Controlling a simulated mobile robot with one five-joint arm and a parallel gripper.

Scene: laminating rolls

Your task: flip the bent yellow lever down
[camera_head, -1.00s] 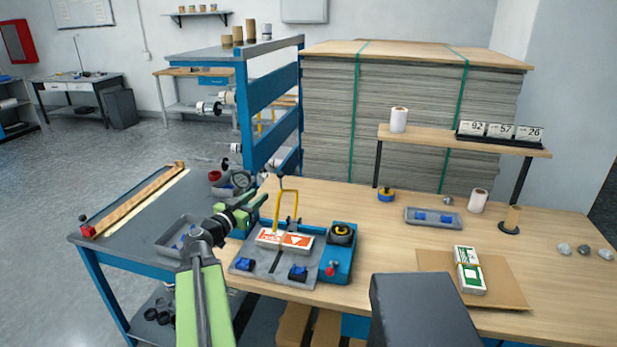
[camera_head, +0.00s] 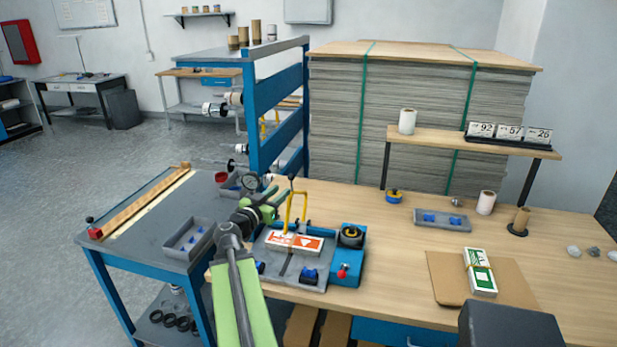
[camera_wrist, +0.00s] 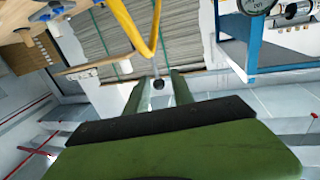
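The bent yellow lever (camera_head: 303,207) stands upright in the head view, rising from a grey and blue fixture (camera_head: 318,279) on the wooden bench. A red and white box (camera_head: 307,244) lies on the fixture at the lever's foot. My gripper (camera_head: 278,199) is just left of the lever in the head view. In the wrist view the lever (camera_wrist: 131,28) crosses the top, beyond my fingertips (camera_wrist: 158,80). The green fingers are apart, with nothing clasped. A dark ball on a thin rod (camera_wrist: 158,84) shows between them; whether it lies within their reach I cannot tell.
A blue rack (camera_head: 265,120) rises behind.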

